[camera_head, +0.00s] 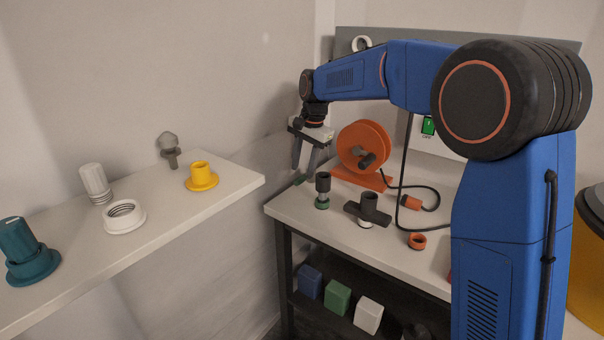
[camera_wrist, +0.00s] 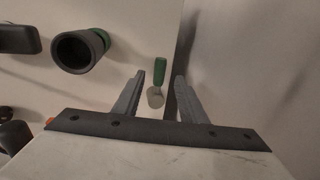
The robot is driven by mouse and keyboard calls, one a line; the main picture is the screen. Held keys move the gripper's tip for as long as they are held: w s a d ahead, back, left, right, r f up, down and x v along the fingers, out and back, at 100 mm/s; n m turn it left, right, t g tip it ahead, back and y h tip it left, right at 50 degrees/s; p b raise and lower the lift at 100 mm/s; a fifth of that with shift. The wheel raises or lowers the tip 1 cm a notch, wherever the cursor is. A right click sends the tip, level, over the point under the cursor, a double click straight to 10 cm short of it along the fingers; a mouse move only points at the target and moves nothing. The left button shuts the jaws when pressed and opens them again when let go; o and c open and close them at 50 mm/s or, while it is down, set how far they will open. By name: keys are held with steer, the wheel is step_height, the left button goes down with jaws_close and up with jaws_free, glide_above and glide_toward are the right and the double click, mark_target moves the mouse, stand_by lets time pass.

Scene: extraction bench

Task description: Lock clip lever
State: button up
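A small green piece (camera_head: 299,179) lies at the bench's back left edge, just below my gripper. It is the likeliest clip lever, but I cannot be sure. In the wrist view the green piece (camera_wrist: 160,70) has a pale grey cylinder (camera_wrist: 155,97) at its near end, and both show between the fingers. My gripper (camera_head: 303,170) hangs from the arm, fingers down and apart; the wrist view also shows the open fingers (camera_wrist: 160,80) with nothing held. I cannot tell whether the fingers touch the green piece, or whether a lever is locked.
On the bench (camera_head: 290,208) stand a black cup with green base (camera_head: 323,183), a black crossbar piece (camera_head: 368,205), an orange reel (camera_head: 364,142), an orange ring (camera_head: 417,241) and a cable with orange plug (camera_head: 411,202). A wall (camera_head: 230,70) rises close beside my gripper. A shelf (camera_head: 235,178) holds several fittings.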

step_height(320, 180, up, 14)
steer(key=s+d, duration=0.1)
steer(key=d, duration=0.1)
steer(key=shift+s+f, duration=0.15)
steer(key=shift+s, duration=0.2)
